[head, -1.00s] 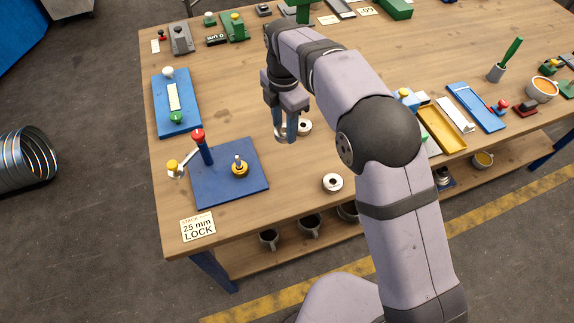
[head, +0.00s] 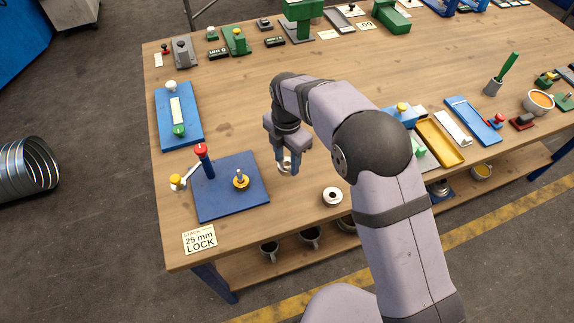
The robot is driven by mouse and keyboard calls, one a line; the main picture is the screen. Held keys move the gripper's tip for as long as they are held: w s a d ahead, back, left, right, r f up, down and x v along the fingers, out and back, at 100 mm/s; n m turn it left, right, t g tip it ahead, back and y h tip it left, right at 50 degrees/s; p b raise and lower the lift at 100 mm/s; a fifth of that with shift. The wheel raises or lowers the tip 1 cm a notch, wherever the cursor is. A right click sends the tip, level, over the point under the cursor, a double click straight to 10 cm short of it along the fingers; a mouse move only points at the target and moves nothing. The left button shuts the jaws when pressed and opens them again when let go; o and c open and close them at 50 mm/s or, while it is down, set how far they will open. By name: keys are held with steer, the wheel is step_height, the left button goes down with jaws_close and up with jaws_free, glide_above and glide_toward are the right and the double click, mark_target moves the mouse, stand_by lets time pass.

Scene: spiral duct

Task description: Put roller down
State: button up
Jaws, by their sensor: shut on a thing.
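My gripper (head: 287,170) points down above the wooden table, right of the blue base plate (head: 225,202). It is shut on a pale metal roller (head: 285,162), which is partly hidden by the fingers. I cannot tell how far the held roller is above the table. A second pale ring-shaped roller (head: 333,196) with a dark hole lies on the table near the front edge, to the right of and nearer than my gripper.
A "25 mm LOCK" card (head: 200,239) lies at the front left of the table. A blue tray with a white strip (head: 178,116) is behind the plate. A yellow tray (head: 440,142) stands to the right. The table is bare between plate and front roller.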

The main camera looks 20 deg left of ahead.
mark_target(287, 169)
steer(key=shift+f+p, duration=0.65)
steer(key=shift+f, duration=1.3)
steer(key=shift+f, duration=0.1)
steer(key=o, duration=0.9)
steer(key=shift+o, duration=0.2)
step_height(287, 169, up, 12)
steer(key=b, duration=0.4)
